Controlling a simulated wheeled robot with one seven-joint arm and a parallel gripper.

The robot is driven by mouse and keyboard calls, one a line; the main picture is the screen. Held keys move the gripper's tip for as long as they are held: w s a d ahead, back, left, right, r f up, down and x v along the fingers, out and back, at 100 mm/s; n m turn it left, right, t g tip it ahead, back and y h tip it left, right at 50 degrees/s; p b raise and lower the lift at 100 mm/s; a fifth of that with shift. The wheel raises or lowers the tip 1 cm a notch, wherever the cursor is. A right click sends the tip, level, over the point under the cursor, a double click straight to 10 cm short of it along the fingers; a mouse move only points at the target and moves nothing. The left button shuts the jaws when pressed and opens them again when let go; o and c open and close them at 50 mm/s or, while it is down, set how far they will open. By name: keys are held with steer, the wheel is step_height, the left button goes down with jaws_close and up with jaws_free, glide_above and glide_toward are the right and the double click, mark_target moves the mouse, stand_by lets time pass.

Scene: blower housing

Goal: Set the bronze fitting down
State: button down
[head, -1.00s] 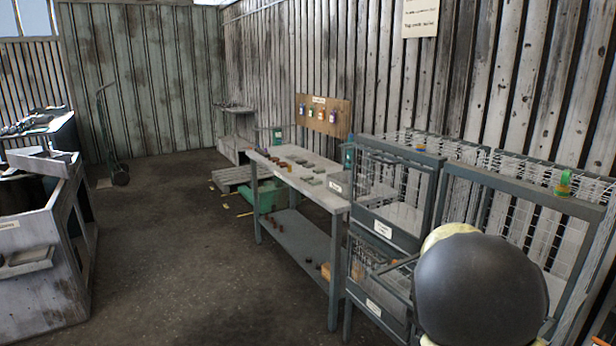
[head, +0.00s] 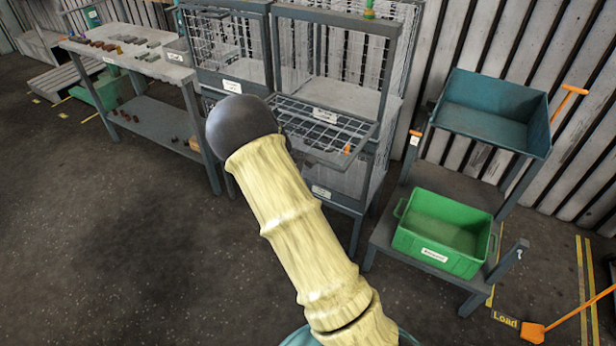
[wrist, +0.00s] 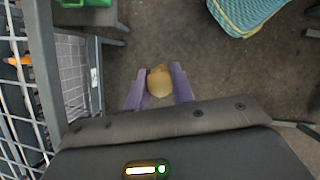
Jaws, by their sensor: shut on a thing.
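The bronze fitting (wrist: 159,84) is a rounded, yellowish-tan piece in the wrist view. My gripper (wrist: 159,90) has two purple fingers, one on each side of it, and is shut on it. The fitting is held above the dark floor. Its lower side is hidden from the wrist camera. In the head view my arm fills the middle, and neither my gripper nor the fitting can be made out there.
Wire cages (head: 320,118) with a pulled-out wire shelf stand ahead. A green crate (head: 440,262) sits on a low grey stand at right, below a teal tray (head: 490,115). A workbench (head: 130,50) with small parts is at far left. Floor at left is clear.

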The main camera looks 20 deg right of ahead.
steer(key=s+a+f+m+g+y+p, duration=0.1)
steer(key=f+m, duration=0.4)
steer(key=f, duration=0.6)
steer(key=s+a+f+m+g+y+p, duration=0.1)
steer(key=a+f+m+y+p, duration=0.1)
steer(key=f+m, duration=0.4)
step_height(320, 180, down, 5)
steer(key=shift+a+r+m+y, duration=0.1)
steer(key=shift+a+m+y, duration=0.25)
steer(key=shift+a, duration=0.55)
steer(key=shift+w, duration=0.1)
